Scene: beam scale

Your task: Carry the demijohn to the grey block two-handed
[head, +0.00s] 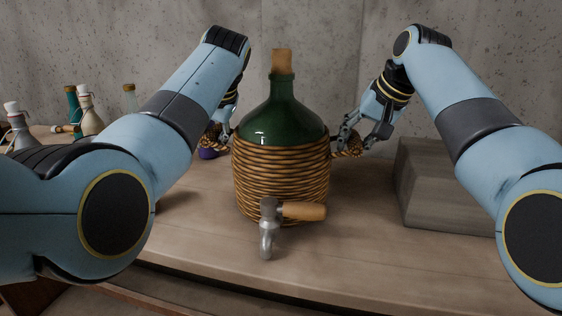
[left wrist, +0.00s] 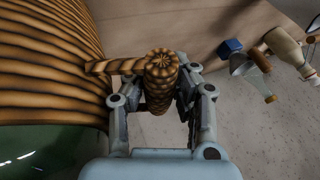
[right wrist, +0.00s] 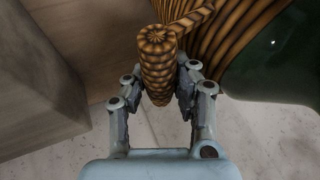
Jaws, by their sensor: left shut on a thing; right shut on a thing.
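The demijohn (head: 283,175) is green glass with a cork on top, a wicker casing round its lower part and a wicker handle on each side. It stands upright in the middle of the head view; whether its base touches the table is hard to tell. My left gripper (left wrist: 161,95) is shut on the left wicker handle (left wrist: 161,65), mostly hidden behind my arm in the head view. My right gripper (head: 350,142) is shut on the right wicker handle (right wrist: 157,65). The grey block (head: 445,190) lies to the right of the demijohn, partly behind my right arm.
A metal tap with a wooden handle (head: 270,230) is in front of the demijohn's base. Several bottles (head: 88,115) stand at the left, and a small purple-blue object (head: 208,153) is behind my left arm. Bare table (head: 365,215) lies between demijohn and block. A concrete wall is behind.

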